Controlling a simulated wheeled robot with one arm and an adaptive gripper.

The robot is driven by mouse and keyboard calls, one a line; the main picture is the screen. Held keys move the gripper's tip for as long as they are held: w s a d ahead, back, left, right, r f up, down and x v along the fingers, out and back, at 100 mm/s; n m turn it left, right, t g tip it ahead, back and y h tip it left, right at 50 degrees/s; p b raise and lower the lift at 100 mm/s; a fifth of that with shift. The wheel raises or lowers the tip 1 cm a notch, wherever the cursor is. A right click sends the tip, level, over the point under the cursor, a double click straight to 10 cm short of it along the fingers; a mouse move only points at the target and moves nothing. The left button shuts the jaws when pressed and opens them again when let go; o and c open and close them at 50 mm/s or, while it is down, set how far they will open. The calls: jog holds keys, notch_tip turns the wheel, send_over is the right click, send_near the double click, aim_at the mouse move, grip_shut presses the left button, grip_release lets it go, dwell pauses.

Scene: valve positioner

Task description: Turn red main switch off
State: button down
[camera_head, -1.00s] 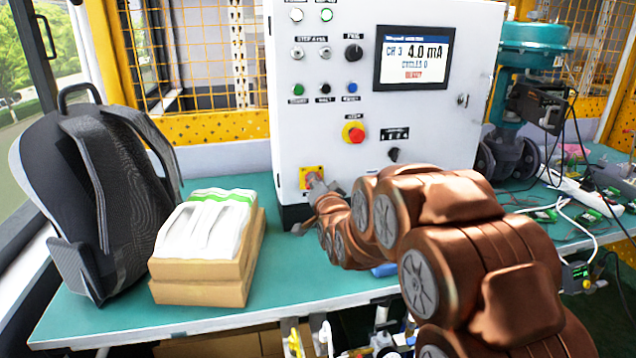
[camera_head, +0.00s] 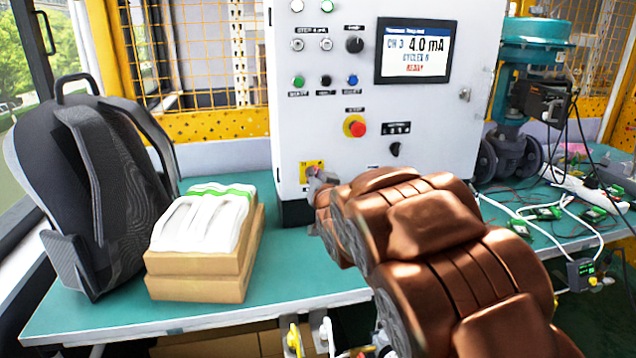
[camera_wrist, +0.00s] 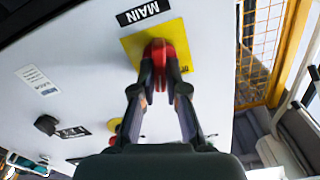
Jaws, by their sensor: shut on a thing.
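The red main switch (camera_wrist: 157,50) shows in the wrist view, on a yellow plate under the label MAIN, with the picture turned about. My gripper (camera_wrist: 160,75) is shut on its red handle, one finger on each side. In the head view the yellow plate (camera_head: 307,166) is at the lower left of the white control cabinet (camera_head: 350,105). My gripper (camera_head: 317,180) reaches it from the front and hides most of the switch. The handle's exact angle is hard to tell.
A red stop button (camera_head: 358,129) on yellow and a black knob (camera_head: 395,149) sit above my arm. A backpack (camera_head: 95,190) and cardboard boxes (camera_head: 200,285) stand on the green bench to the left. A teal valve (camera_head: 535,50) and cables are at right.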

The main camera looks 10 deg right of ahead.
jog(key=shift+a+n+b, duration=0.2)
jog(key=shift+n+b, duration=0.9)
jog(key=shift+n, duration=2)
jog(key=shift+a+n+b, duration=0.15)
jog(key=shift+n+b, duration=0.95)
jog(key=shift+n, duration=2)
jog(key=c, duration=1.2)
grip_release()
jog(key=s, duration=1.2)
